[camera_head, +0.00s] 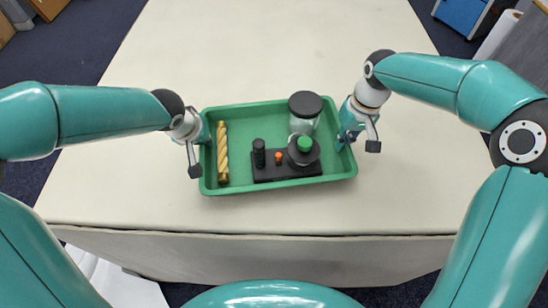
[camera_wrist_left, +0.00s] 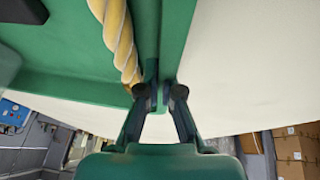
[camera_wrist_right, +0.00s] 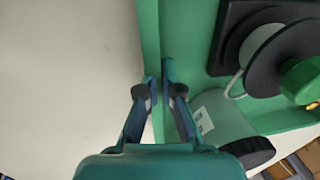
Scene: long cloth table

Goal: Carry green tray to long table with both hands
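The green tray (camera_head: 262,112) is level at the near part of the long table (camera_head: 250,45), and it appears to rest on the cloth. My left gripper (camera_head: 207,138) is at its left end wall. In the left wrist view the fingers (camera_wrist_left: 159,94) are shut with that wall between them. My right gripper (camera_head: 345,136) is at the right end wall. In the right wrist view its fingers (camera_wrist_right: 160,86) are shut on that wall. The tray holds a golden drill bit (camera_head: 222,153), a dark-lidded jar (camera_head: 305,112) and a black base with a green knob (camera_head: 304,144).
The cloth is clear behind the tray and to both sides. The table's front edge (camera_head: 250,232) is a short way in front of the tray. A blue cabinet (camera_head: 460,14) stands at the far right, and cardboard boxes (camera_head: 46,8) are at the far left.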

